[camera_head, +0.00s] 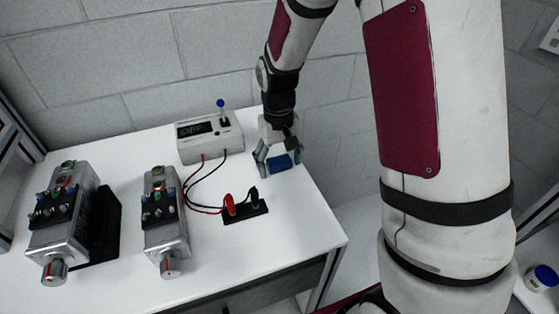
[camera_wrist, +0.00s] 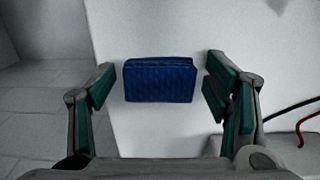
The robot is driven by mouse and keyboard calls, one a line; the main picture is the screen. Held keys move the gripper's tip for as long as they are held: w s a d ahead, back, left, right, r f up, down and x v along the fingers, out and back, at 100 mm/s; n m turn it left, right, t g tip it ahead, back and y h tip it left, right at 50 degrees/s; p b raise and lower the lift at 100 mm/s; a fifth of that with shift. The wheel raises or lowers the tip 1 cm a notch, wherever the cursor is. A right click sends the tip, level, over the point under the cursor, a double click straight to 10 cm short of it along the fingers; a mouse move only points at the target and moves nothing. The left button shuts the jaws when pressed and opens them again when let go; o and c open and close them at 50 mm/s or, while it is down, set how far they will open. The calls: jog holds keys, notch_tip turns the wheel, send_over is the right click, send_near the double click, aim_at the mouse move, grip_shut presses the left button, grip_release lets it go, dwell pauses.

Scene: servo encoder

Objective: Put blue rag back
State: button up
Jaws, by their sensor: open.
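The blue rag (camera_head: 279,163) is a small folded block lying on the white table near its right edge, beside the grey power box. In the wrist view the rag (camera_wrist: 160,80) lies flat between the two fingers, with clear gaps on both sides. My gripper (camera_head: 279,167) is lowered at the rag with its fingers spread on either side. In the wrist view my gripper (camera_wrist: 158,90) is open and its green-padded fingers do not touch the rag.
The grey power box (camera_head: 208,144) with a blue-topped lever stands behind left of the rag. Red and black cables run to a small black terminal block (camera_head: 245,211) in front. Two grey servo units (camera_head: 62,215) (camera_head: 165,222) stand further left. The table's right edge is close to the rag.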

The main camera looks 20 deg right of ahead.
aim_at(279, 162)
notch_tip(279, 162, up, 12)
jog(key=s+r+t, duration=0.2)
jog(key=s+r, duration=0.7)
jog(key=s, duration=0.2)
jog(key=s+t, duration=0.2)
jog(key=s, duration=1.1)
jog(key=shift+s+d, duration=0.15)
jog(key=shift+s, duration=0.2)
jog(key=shift+r, duration=0.15)
